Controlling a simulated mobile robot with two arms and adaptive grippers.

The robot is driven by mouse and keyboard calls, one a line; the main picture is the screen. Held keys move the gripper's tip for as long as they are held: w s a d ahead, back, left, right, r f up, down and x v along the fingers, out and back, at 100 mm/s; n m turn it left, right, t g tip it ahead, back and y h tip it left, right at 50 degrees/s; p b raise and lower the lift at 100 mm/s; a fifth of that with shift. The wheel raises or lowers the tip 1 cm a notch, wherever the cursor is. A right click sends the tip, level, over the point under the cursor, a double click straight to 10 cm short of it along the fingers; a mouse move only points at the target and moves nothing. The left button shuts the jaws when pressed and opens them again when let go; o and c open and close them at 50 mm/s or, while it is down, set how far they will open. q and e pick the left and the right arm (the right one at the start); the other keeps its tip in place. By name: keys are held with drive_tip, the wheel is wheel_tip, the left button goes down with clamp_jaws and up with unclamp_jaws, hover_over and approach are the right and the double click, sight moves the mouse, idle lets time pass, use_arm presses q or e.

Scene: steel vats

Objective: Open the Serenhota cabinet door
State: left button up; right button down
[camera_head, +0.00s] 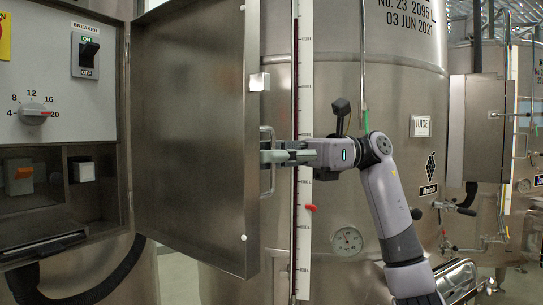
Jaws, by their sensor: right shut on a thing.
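The steel cabinet door (190,140) stands swung well open, its hinge side at the left and its free edge toward the middle of the view. The open cabinet (70,150) shows its inner panel at the left. A bar handle (268,182) sits at the door's free edge. My right gripper (272,156) reaches in from the right and is shut on the handle; the fingertips are partly hidden by the door edge. My left gripper is not in view.
More vats (491,130) stand at the right.

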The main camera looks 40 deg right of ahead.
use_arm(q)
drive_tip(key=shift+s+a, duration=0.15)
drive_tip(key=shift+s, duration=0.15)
use_arm(e)
drive_tip(key=c, duration=1.7)
unclamp_jaws()
drive_tip(key=shift+s, duration=0.15)
drive_tip(key=shift+d, duration=0.1)
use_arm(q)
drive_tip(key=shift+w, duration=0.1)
use_arm(e)
drive_tip(key=v, duration=1.1)
drive_tip(key=shift+s+d, duration=0.1)
drive_tip(key=shift+d, duration=0.3)
